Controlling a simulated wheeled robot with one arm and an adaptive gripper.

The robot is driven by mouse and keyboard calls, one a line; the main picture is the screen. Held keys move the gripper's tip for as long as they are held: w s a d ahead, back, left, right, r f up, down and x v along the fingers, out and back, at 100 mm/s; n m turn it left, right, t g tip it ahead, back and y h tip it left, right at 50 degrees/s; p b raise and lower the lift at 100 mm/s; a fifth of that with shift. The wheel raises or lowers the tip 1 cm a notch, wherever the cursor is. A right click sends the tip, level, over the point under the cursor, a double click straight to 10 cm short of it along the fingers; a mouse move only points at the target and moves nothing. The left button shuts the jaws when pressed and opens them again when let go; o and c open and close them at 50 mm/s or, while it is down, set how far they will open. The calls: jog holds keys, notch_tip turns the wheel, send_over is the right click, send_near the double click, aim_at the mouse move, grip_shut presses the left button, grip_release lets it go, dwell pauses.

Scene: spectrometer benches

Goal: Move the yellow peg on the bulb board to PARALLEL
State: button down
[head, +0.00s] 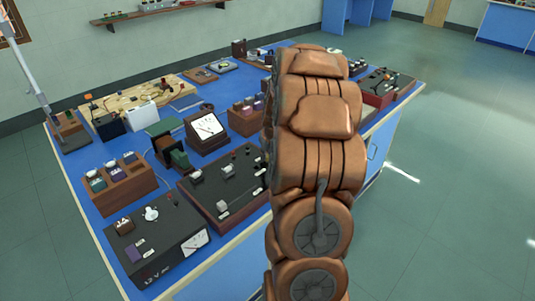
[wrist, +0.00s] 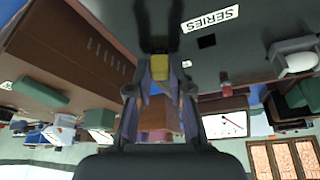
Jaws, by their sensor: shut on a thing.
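In the wrist view the yellow peg (wrist: 159,65) is between the fingertips of my gripper (wrist: 160,74), which is shut on it. The peg is against or close to the dark face of the bulb board (wrist: 245,52); I cannot tell whether it sits in a hole. A white SERIES label (wrist: 211,18) is on the board, with a small black square opening (wrist: 207,41) close to it. No PARALLEL label is readable. In the head view my arm hides the gripper and the peg.
In the wrist view a brown wooden case (wrist: 75,45) stands close on the left, and a meter (wrist: 226,123) shows beyond. In the head view the blue bench (head: 87,203) is crowded with instruments, including a meter box (head: 207,128) and a black power unit (head: 160,245). Floor is clear at right.

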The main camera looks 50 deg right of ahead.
jog(key=c, duration=1)
grip_release()
jog(key=shift+r, duration=0.1)
jog(key=v, duration=1.2)
